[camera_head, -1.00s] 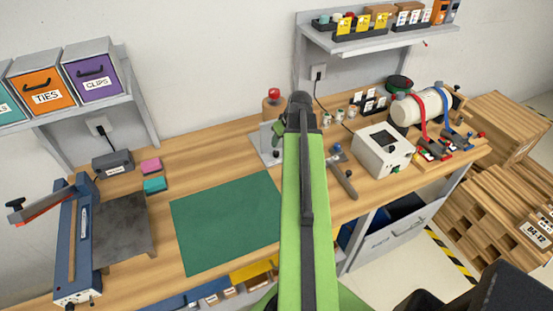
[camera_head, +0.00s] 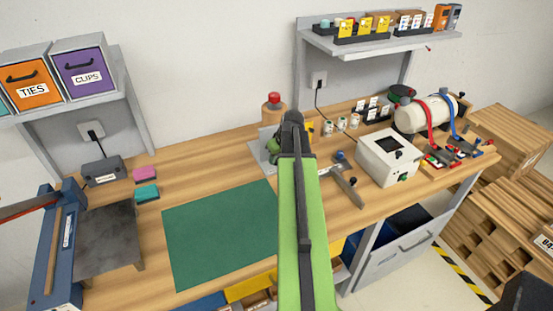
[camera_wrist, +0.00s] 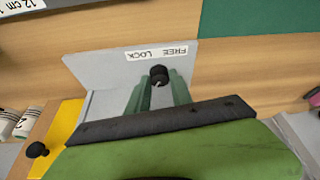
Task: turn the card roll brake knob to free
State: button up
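The brake knob (camera_wrist: 159,76) is small and black with a pale mark on it, in the middle of the wrist view. It sits on a grey bracket (camera_wrist: 100,72) under a label (camera_wrist: 157,53) reading FREE and LOCK, upside down in this view. My gripper (camera_wrist: 158,86) has its two green fingers on either side of the knob, with a gap between them; contact is not clear. In the head view my gripper (camera_head: 277,147) is at the grey bracket (camera_head: 256,158) on the bench, and my arm hides the knob.
A green mat (camera_head: 215,235) lies at the front left. A white box (camera_head: 386,157) and a strapped white roll (camera_head: 423,115) stand to the right. A yellow piece (camera_wrist: 62,125) is close beside my gripper.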

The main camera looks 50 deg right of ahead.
grip_shut()
jog(key=n+y, duration=0.1)
jog(key=n, duration=0.2)
jog(key=shift+d, duration=0.15)
jog(key=shift+n+y, duration=0.4)
jog(key=shift+n, duration=0.5)
jog(key=o, duration=0.8)
grip_release()
jog(key=shift+c, duration=0.2)
